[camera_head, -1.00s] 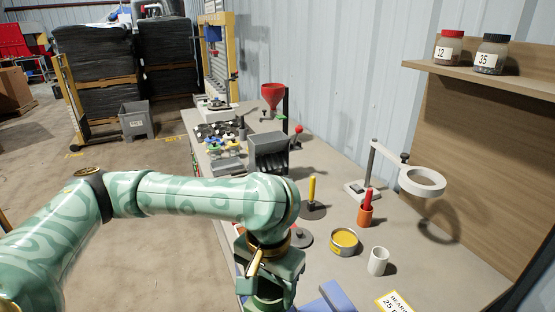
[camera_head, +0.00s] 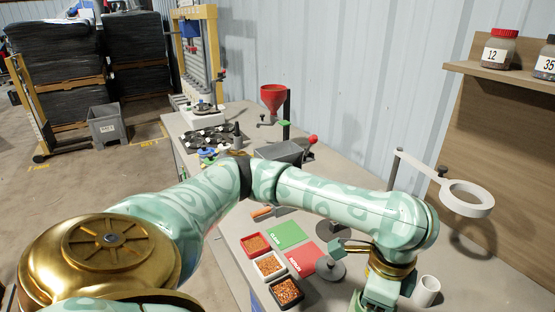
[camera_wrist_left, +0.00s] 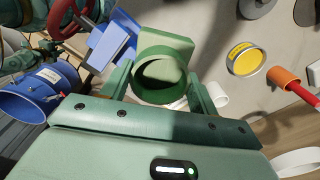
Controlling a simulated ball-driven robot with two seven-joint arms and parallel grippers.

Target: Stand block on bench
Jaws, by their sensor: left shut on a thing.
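In the left wrist view, a green block (camera_wrist_left: 168,45) with a round, dark hollow end lies between the fingers of my left gripper (camera_wrist_left: 162,90). The gripper is shut on it. It is held above the grey bench (camera_head: 465,280); the gap below cannot be told. In the head view my left arm reaches across the bench to the right, and its wrist points down near the bottom edge. The fingertips and the block are cut off there. My right gripper is in neither view.
A white cup (camera_head: 426,290) stands close right of my left wrist. A white ring stand (camera_head: 466,197) is behind it. Small red (camera_head: 242,246), white and black trays lie left, beside green and red cards. The wrist view shows a yellow tin (camera_wrist_left: 243,58) and blue vise-like part (camera_wrist_left: 110,42).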

